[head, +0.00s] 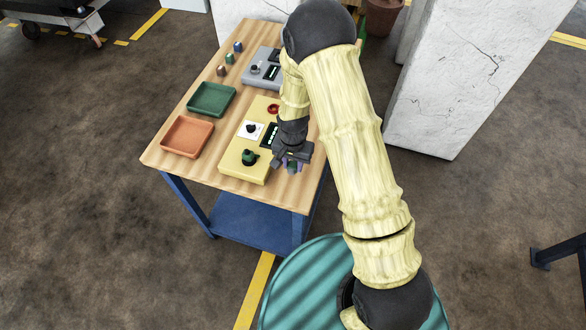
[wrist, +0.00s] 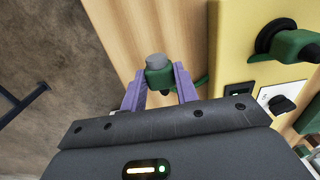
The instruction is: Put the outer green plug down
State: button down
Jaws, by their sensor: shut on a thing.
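My gripper (head: 293,161) is at the right side of the yellow box (head: 238,172), near the trolley top's right edge. In the wrist view its purple fingers (wrist: 160,88) are shut on a green plug (wrist: 160,78) with a grey end. The held plug is over the wooden top; I cannot tell whether it touches the wood. Another green plug (wrist: 292,45) sits at a black round socket on the yellow box; it also shows in the head view (head: 249,157). In the head view the held plug is mostly hidden by the gripper.
The wooden trolley top (head: 174,155) also carries an orange tray (head: 166,145), a green tray (head: 197,110), a grey box (head: 250,77) and several small coloured pieces (head: 222,70). A strip of bare wood (wrist: 190,30) lies between the yellow box and the edge. A white pillar (head: 440,90) stands to the right.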

aim_at(293, 170)
jog(key=shift+f+p, duration=0.6)
jog(key=shift+f, duration=1.45)
jog(key=shift+f, duration=0.15)
jog(key=c, duration=1.1)
grip_release()
jog(key=shift+o, duration=0.2)
notch_tip(293, 170, up, 12)
jog(key=b, duration=0.3)
jog(key=shift+r, duration=0.2)
